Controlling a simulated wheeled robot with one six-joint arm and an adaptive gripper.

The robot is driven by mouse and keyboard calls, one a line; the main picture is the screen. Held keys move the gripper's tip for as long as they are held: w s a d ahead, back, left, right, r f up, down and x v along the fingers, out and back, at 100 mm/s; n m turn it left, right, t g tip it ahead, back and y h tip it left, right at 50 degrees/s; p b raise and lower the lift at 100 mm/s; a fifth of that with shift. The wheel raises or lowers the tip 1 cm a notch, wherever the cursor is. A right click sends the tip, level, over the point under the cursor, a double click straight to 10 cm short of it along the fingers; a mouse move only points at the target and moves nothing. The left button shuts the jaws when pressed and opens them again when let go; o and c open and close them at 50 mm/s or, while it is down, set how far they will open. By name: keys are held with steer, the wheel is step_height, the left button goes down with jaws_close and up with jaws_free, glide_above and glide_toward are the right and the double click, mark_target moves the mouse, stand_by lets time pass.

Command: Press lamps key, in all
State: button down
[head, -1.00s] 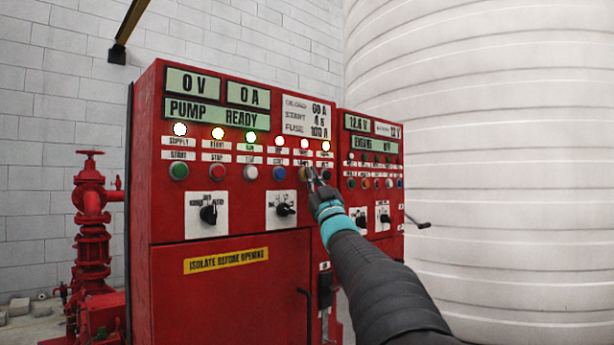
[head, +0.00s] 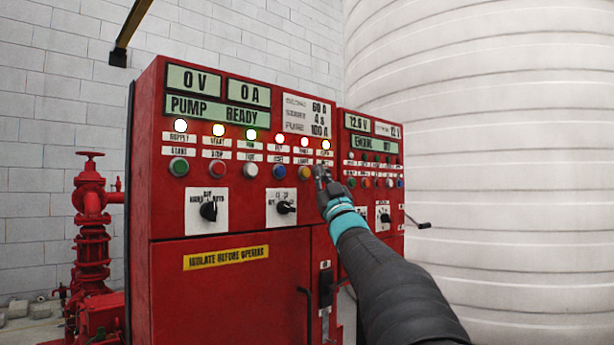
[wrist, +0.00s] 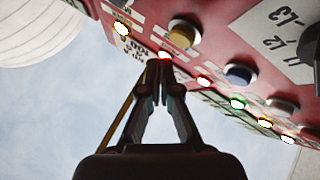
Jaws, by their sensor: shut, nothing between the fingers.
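The red pump panel (head: 230,215) has a row of push buttons: green, red, white, blue and yellow. Contact cannot be judged. My gripper may hide another button.
Several indicator lamps (head: 219,131) above the buttons are lit. Rotary switches (head: 208,212) sit below. A smaller engine panel (head: 372,160) adjoins on the right, before a large white tank (head: 500,170). Red pipework (head: 92,230) stands at the left.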

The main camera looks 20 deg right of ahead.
steer(key=s, duration=0.2)
steer(key=s+d+b, duration=0.1)
steer(key=shift+s+d, duration=0.2)
steer(key=shift+s, duration=0.2)
stand_by(0.6)
steer(key=s+a+f+m+g+h+p, duration=0.1)
steer(key=s+a+f+m+g, duration=0.2)
steer(key=f, duration=0.5)
steer(key=s+a+f+m+g+h, duration=0.1)
steer(key=s+a+f+g+h, duration=0.1)
steer(key=s+a+f+g, duration=0.4)
steer(key=s+a+f+m+g+h+p, duration=0.1)
steer(key=s+f+m+g, duration=0.15)
steer(key=f, duration=0.65)
steer(key=s+a+f+n+g+y, duration=0.1)
steer(key=s+a+f+g, duration=0.3)
steer(key=s+f, duration=0.8)
steer(key=s+a+f+n+g+y+p, duration=0.1)
steer(key=s+a+f+g, duration=0.4)
steer(key=s+f, duration=0.7)
steer(key=shift+a+f+y+p, duration=0.15)
steer(key=shift+a+y+p, duration=0.15)
steer(key=shift+a+y, duration=0.15)
